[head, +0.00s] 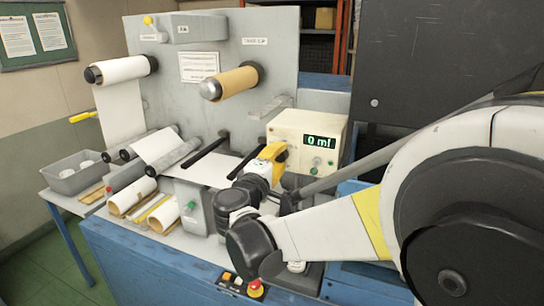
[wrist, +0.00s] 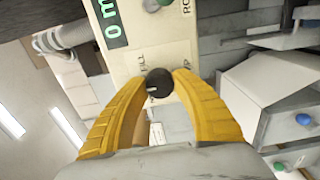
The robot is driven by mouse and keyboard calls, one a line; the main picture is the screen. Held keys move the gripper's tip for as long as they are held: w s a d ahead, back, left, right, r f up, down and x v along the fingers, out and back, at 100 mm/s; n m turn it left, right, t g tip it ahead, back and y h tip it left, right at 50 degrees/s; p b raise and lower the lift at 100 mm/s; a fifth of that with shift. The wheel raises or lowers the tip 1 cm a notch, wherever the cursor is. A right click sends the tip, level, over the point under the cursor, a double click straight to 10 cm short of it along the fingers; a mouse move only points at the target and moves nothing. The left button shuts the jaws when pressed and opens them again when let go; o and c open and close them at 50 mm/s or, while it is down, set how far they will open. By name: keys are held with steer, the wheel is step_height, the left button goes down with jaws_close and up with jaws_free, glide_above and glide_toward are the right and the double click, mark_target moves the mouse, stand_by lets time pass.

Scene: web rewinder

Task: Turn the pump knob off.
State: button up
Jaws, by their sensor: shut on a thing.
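In the wrist view, a black round knob (wrist: 158,84) with a small pale pointer mark stands on the face of this box (wrist: 150,58). My gripper (wrist: 159,80) has its yellow fingertips closed on the two sides of the knob. In the head view my yellow gripper (head: 276,157) is at the left part of the box front, and it hides the knob there. The lettering around the knob is partly covered.
White rolls (head: 163,214) and a grey box with a green button (head: 190,207) stand to the left. A red emergency stop (head: 255,288) is at the front edge. A grey bin (head: 72,182) sits far left.

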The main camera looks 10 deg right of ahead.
steer(key=o, duration=1.2)
steer(key=shift+a, duration=0.1)
steer(key=v, duration=1.2)
